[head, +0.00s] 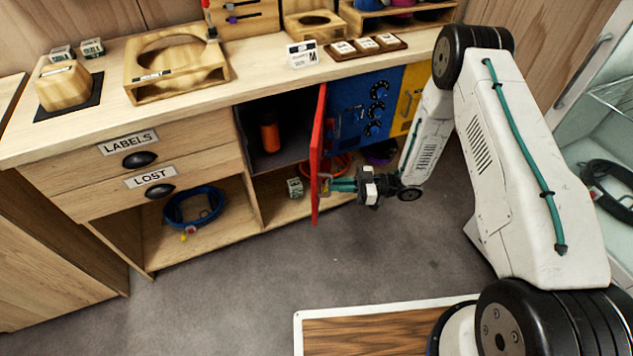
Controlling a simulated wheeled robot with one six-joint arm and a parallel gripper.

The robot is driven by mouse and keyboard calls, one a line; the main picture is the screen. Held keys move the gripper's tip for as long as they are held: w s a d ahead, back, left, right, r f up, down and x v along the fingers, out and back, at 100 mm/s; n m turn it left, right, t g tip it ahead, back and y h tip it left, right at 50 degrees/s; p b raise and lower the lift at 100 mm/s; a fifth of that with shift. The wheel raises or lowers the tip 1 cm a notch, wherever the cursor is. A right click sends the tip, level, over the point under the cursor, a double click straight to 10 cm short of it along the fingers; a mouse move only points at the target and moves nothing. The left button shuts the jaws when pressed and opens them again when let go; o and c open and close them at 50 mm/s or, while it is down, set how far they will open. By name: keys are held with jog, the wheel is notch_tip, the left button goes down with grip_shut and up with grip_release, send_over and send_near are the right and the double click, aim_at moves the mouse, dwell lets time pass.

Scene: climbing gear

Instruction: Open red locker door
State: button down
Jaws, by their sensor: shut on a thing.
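The red locker door (317,150) stands swung out from the wooden counter, seen nearly edge-on in the head view. Behind it the dark locker compartment (290,125) is exposed, with an orange cylinder (270,135) inside. My gripper (328,185) is at the lower right side of the red door, shut on its handle. The handle is small here and partly hidden by the fingers. My arm reaches in from the right.
A blue locker door (350,105) and a yellow door (408,95) are right of the red door. Drawers marked LABELS (130,143) and LOST (150,176) are left. The grey floor (260,275) in front is clear.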

jog(key=w+d, duration=0.3)
jog(key=d, duration=0.5)
jog(key=w+d, duration=0.3)
jog(key=d, duration=0.4)
jog(key=shift+d+r, duration=0.15)
jog(key=shift+d, duration=0.2)
jog(key=c, duration=1.5)
grip_release()
jog(key=shift+a, duration=0.2)
jog(key=shift+s+d, duration=0.15)
jog(key=shift+d, duration=0.2)
jog(key=d, duration=0.7)
jog(key=shift+s+d, duration=0.25)
jog(key=shift+d, duration=0.1)
